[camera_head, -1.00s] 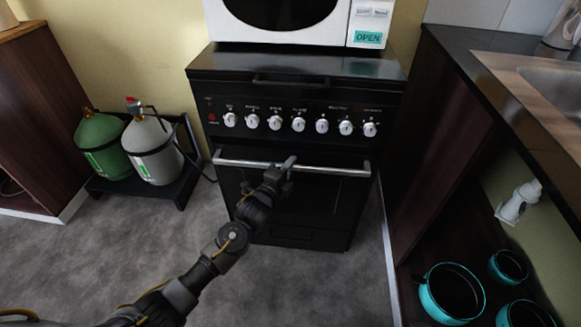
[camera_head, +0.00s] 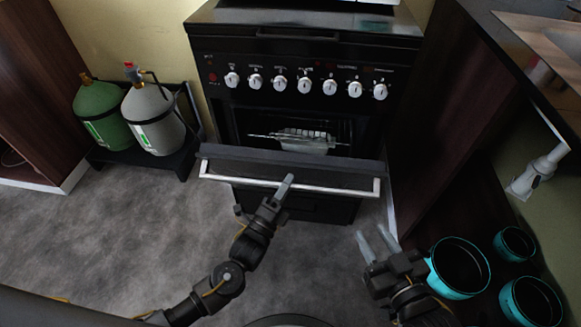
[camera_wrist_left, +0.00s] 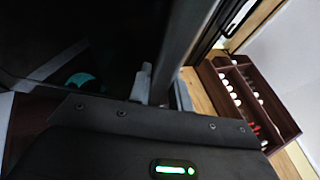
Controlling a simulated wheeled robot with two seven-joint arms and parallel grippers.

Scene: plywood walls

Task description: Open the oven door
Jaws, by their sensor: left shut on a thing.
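The black oven (camera_head: 305,60) stands against the wall. Its door (camera_head: 330,172) is tilted partly down, and the dark interior with a wire rack (camera_head: 275,137) shows above it. The silver door handle (camera_head: 335,190) runs along the door's outer edge. My left gripper (camera_head: 284,184) is shut on the handle near its middle. In the left wrist view the handle (camera_wrist_left: 187,40) runs down to the left fingers (camera_wrist_left: 160,88). My right gripper (camera_head: 374,238) is open and empty, in front of the oven's right side and apart from the door.
Green (camera_head: 98,112) and grey (camera_head: 152,120) gas cylinders stand on a black stand at left. A dark counter (camera_head: 500,40) stands at right, with several teal pots below, close to my right gripper. Grey floor in front is clear.

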